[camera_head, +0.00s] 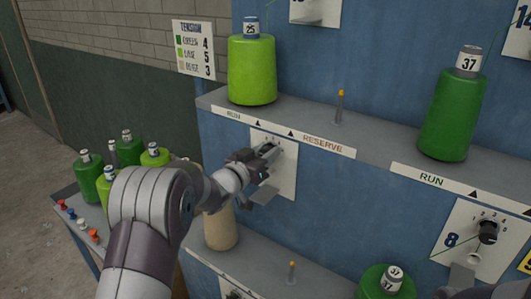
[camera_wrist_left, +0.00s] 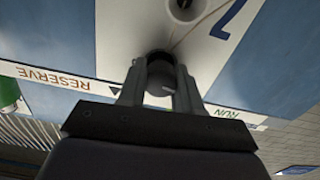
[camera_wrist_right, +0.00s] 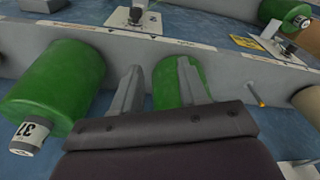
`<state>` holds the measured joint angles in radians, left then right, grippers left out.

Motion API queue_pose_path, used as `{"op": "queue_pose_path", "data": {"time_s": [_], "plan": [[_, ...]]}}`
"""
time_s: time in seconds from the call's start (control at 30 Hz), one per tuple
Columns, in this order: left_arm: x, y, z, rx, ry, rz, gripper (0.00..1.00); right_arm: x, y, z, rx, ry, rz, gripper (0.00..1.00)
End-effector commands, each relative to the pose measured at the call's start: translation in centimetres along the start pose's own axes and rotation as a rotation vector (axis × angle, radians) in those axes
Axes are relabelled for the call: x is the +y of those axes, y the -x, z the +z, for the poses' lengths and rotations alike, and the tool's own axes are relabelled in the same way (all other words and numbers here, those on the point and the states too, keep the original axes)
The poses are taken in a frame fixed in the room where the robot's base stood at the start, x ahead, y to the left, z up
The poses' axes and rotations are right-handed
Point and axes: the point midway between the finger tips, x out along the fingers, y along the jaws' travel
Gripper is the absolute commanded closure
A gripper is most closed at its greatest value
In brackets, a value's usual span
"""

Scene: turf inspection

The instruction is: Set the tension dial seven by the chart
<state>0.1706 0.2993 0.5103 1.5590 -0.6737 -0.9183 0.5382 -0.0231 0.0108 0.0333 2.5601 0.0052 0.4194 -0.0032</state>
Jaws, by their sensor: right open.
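The dial seven plate (camera_head: 287,168) is white, on the blue frame, with a small scale along its top. My left gripper (camera_head: 268,152) is at the plate and hides most of the dial. In the left wrist view its fingers (camera_wrist_left: 160,78) lie on both sides of the dark dial knob (camera_wrist_left: 159,62), seemingly touching it; part of an upside-down number (camera_wrist_left: 228,18) shows beside. The tension chart (camera_head: 193,49) reads green 4, lime 5, beige 3. A lime cone (camera_head: 251,70) labelled 25 stands above, by RUN. My right gripper (camera_wrist_right: 160,70) is open and empty.
Dial eight (camera_head: 487,232) is at the right, under a green cone (camera_head: 450,115) labelled 37. A beige cone (camera_head: 221,228) stands below my left wrist. A side table (camera_head: 88,246) holds several green and lime cones. Shelf edges and orange-tipped pegs (camera_head: 339,105) jut out.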

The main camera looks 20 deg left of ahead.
Motion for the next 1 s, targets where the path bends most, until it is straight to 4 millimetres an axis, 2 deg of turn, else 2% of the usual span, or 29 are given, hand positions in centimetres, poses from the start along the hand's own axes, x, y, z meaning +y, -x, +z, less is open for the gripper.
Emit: {"op": "queue_pose_path", "data": {"time_s": [0.27,0.47,0.67,1.0], "plan": [[0.0,0.0,-0.1,0.002,-0.006,0.000,0.97,0.0,-0.1,0.0,0.000,0.000,0.000,0.57],[0.0,0.0,0.2,0.003,-0.062,0.000,0.96,0.0,-1.1,0.1,0.000,0.000,0.000,0.57],[0.0,0.0,0.4,0.005,-0.193,-0.001,0.96,0.0,-3.1,0.4,0.000,0.000,0.000,0.57],[0.1,0.0,0.4,0.006,-0.512,-0.001,0.96,0.0,-7.2,0.8,0.000,0.000,0.000,0.57]]}}
